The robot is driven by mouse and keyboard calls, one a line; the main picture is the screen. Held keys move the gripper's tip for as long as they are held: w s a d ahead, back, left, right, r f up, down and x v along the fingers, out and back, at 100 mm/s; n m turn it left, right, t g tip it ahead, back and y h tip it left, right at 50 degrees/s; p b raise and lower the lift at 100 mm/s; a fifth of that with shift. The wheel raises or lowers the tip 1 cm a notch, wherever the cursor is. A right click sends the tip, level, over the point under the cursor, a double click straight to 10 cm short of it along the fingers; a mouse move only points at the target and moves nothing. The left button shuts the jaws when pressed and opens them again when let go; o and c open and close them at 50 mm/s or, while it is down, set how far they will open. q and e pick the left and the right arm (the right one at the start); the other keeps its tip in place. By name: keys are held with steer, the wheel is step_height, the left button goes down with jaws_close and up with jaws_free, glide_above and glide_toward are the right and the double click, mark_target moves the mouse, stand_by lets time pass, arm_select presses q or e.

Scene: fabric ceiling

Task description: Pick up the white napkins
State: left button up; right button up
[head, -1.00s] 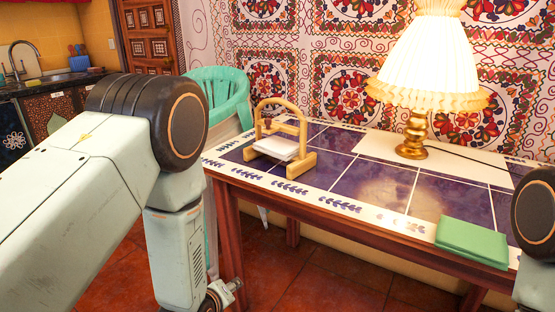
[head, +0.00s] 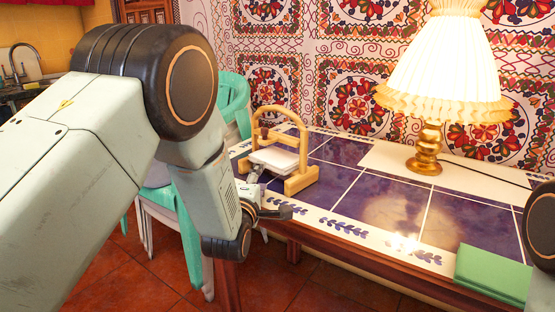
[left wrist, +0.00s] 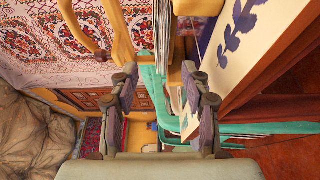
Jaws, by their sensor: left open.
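The white napkins (head: 275,159) lie as a flat stack in a light wooden holder (head: 299,182) with an arched frame, on the left end of the tiled table. My left gripper (head: 268,192) is at the table's left front edge, close to the near left side of the holder. In the left wrist view, its two fingers (left wrist: 160,77) are apart with nothing held between them. The napkin stack (left wrist: 163,38) shows edge-on just beyond the fingertips, roughly in line with the gap. Part of the holder (left wrist: 122,32) is beside it. My right gripper is out of view.
A lit lamp (head: 428,147) stands at the back of the table (head: 352,205). A turquoise chair (head: 236,92) stands behind my left arm. The tabletop between holder and cloth is clear.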

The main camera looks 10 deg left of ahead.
mark_target(269, 168)
arm_select(q)
steer(key=shift+w+d, duration=0.1)
steer(key=shift+w, duration=0.25)
steer(key=w+b, duration=0.1)
steer(key=w, duration=0.1)
steer(key=w+b, duration=0.1)
steer(key=w, duration=0.2)
steer(key=shift+w+d+f+b, duration=0.1)
steer(key=shift+w+f+b, duration=0.1)
steer(key=shift+b, duration=0.2)
steer(key=shift+w, duration=0.55)
steer(key=shift+s+r, duration=0.1)
steer(key=shift+c, duration=0.2)
steer(key=c, duration=0.5)
jaws_close()
